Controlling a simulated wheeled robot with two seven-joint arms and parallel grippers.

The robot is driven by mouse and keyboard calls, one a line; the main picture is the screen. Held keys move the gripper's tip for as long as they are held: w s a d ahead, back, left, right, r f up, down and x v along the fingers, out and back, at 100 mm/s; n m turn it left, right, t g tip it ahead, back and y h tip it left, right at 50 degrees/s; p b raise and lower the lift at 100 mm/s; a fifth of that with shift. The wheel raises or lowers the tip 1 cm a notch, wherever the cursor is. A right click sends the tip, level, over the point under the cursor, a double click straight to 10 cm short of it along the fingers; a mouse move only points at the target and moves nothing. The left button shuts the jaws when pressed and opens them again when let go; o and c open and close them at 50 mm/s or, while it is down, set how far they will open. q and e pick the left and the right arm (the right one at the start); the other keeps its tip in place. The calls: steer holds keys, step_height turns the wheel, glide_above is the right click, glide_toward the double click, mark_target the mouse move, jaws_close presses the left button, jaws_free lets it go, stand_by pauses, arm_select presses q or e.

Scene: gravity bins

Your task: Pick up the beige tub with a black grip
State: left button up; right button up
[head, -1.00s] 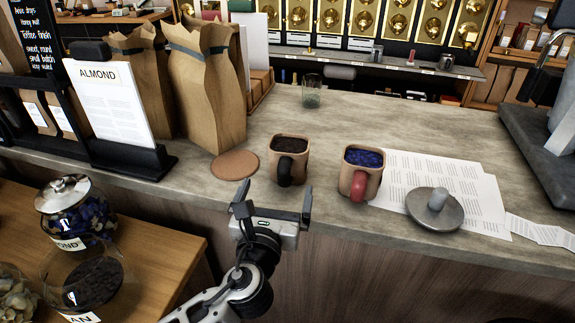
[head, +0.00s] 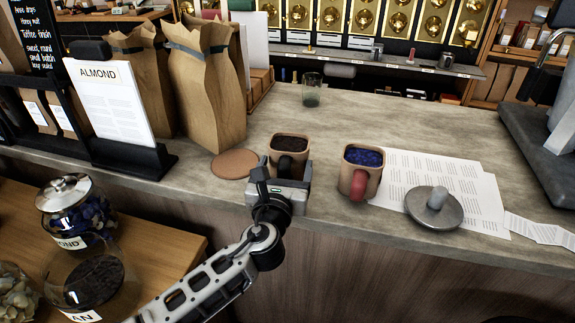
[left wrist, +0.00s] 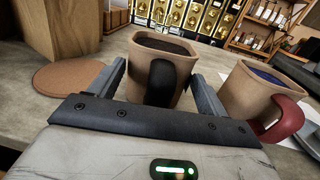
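The beige tub with a black grip (head: 288,143) stands upright on the counter and holds dark contents. In the left wrist view the tub (left wrist: 142,80) is straight ahead, its black grip (left wrist: 160,82) facing me. My left gripper (head: 282,168) is at the near side of the tub. In the left wrist view the gripper's fingers (left wrist: 160,85) are open, one on each side of the black grip and tub's near part. I cannot tell whether they touch it. My right gripper is not in view.
A beige tub with a red grip (head: 348,178) and blue contents stands close on the right. A round brown coaster (head: 234,164) lies to the left. Paper bags (head: 207,95) and a sign (head: 110,100) stand at left. A grey lid (head: 440,212) lies on papers.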

mark_target(285, 160)
arm_select(q)
steer(key=c, duration=0.7)
steer(key=shift+r, duration=0.15)
steer(key=shift+r, duration=0.3)
step_height(285, 160, up, 2)
steer(key=shift+r+p, duration=0.15)
steer(key=shift+p, duration=0.4)
steer(key=s+r+p, duration=0.1)
steer(key=s+r, duration=0.8)
steer(key=s, duration=0.5)
steer(key=shift+r, duration=0.4)
